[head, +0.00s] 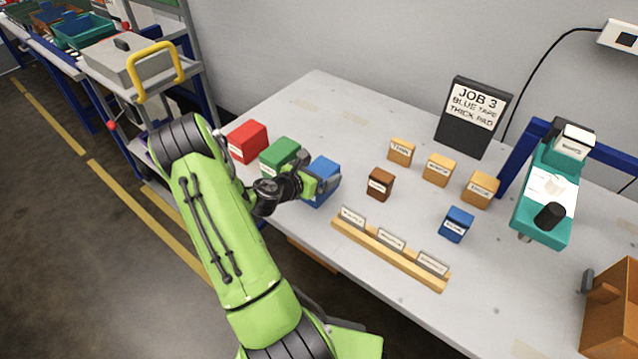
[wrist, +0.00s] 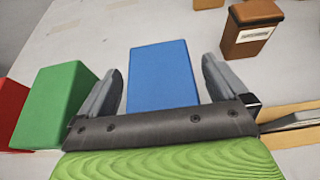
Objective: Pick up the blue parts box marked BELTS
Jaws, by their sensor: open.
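The blue parts box (head: 322,172) stands on the table at the right end of a row of three larger boxes. Its label is hidden by my gripper in the head view. In the wrist view the blue box (wrist: 162,76) lies between my two open fingers, with a gap on each side. My gripper (head: 328,184) is open at the blue box; the wrist view shows its fingers (wrist: 162,82) to the left and right of the box. I cannot tell how far down the fingers reach.
A green box (head: 280,153) and a red box (head: 247,141) stand to the left. A brown block (head: 380,184) stands to the right, near a wooden card rack (head: 388,257). A smaller blue block (head: 456,224) stands farther right. The table (head: 330,105) behind is clear.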

